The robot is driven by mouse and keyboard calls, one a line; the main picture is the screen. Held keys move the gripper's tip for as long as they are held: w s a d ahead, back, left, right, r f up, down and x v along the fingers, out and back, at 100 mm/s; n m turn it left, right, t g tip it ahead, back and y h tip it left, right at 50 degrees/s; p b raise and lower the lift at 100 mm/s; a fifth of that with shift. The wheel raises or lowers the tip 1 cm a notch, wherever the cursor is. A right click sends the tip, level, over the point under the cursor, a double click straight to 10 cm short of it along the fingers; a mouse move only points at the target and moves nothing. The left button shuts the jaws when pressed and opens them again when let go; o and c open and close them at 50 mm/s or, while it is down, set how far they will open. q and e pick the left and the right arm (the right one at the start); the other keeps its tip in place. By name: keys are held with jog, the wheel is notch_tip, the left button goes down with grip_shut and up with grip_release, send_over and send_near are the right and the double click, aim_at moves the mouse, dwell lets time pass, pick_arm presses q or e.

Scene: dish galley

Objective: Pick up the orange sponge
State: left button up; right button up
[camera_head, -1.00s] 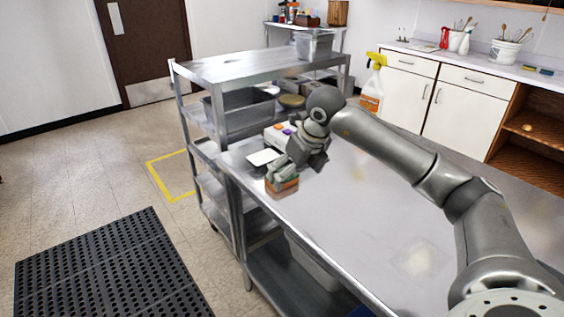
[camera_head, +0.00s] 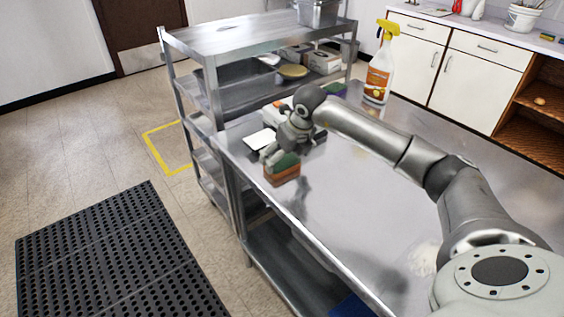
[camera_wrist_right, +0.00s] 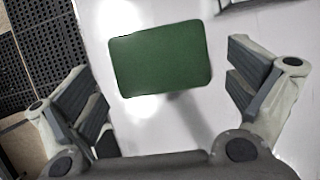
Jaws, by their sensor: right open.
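The orange sponge (camera_head: 283,175) lies on the metal table near its front left edge; its top layer is green. In the right wrist view the green top of the sponge (camera_wrist_right: 160,58) faces the camera, lying ahead of and between the two spread fingers. My right gripper (camera_head: 270,154) is open and empty, close to the sponge on its far left side in the head view. In the right wrist view the gripper (camera_wrist_right: 165,95) has a finger on each side. I cannot tell the exact height gap. My left gripper is not in view.
A white card-like item (camera_head: 260,141) lies behind the gripper. A spray bottle (camera_head: 379,65) stands at the table's back. A metal shelf rack (camera_head: 255,38) stands behind the table's left end. The table's middle is clear.

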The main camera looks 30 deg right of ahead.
jog(key=shift+x, duration=1.05)
jog(key=shift+w+f, duration=0.1)
jog(key=shift+f, duration=0.1)
jog(key=c, duration=0.5)
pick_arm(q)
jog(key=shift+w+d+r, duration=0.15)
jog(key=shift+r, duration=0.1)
pick_arm(e)
jog(key=shift+c, duration=0.2)
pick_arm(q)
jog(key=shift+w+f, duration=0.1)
pick_arm(e)
jog(key=shift+r, duration=0.2)
